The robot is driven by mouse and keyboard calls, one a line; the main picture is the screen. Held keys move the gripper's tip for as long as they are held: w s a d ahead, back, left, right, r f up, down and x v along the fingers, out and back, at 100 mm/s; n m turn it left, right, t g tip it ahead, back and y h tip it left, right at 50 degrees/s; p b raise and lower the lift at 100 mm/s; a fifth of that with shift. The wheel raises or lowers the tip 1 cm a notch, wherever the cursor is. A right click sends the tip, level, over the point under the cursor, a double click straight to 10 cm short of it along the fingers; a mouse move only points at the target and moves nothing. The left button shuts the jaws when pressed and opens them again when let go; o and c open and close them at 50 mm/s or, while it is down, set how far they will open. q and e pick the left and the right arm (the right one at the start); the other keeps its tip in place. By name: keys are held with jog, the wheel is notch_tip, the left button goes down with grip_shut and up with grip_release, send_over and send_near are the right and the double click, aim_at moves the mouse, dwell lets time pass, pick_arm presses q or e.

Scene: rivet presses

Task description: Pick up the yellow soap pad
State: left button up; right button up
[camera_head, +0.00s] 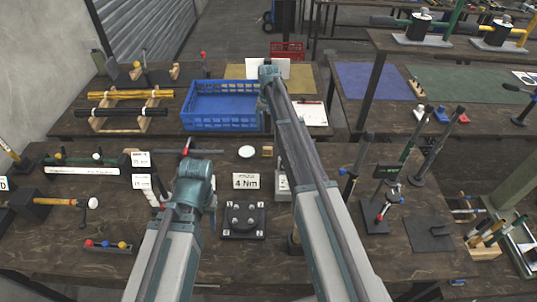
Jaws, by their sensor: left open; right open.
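I cannot pick out a yellow soap pad for certain. A small tan-yellow block (267,151) lies on the near workbench beside a white round disc (247,152), but it is too small to identify. My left arm reaches up from the bottom to a teal joint left of the 4 Nm sign. The fingers of both grippers are hidden or outside the picture. My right arm covers part of the bench's middle.
The near workbench (60,235) is crowded. A black bolt block (243,221) stands behind the near edge, between my arms, with a 4 Nm sign (245,181) behind it. Upright black-handled tools (430,145) stand at right. A blue crate (222,123) sits on the bench behind.

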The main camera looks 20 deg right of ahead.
pick_arm(q)
notch_tip(320, 180, down, 7)
jog(key=b, duration=0.6)
pick_arm(e)
send_over(267, 148)
jog(key=f, duration=0.6)
jog(key=shift+s+d+f, duration=0.1)
jog(key=shift+d+f, duration=0.15)
jog(key=shift+f, duration=0.15)
jog(key=shift+f, duration=0.1)
pick_arm(q)
notch_tip(267, 148, down, 5)
jog(key=b, duration=0.5)
jog(key=shift+f, duration=0.15)
pick_arm(e)
notch_tip(267, 148, down, 5)
jog(key=shift+a+f, duration=0.1)
jog(key=shift+a, duration=0.05)
jog(key=shift+c, duration=0.4)
grip_shut()
pick_arm(q)
jog(key=shift+r, duration=0.2)
pick_arm(e)
jog(key=shift+r, duration=0.2)
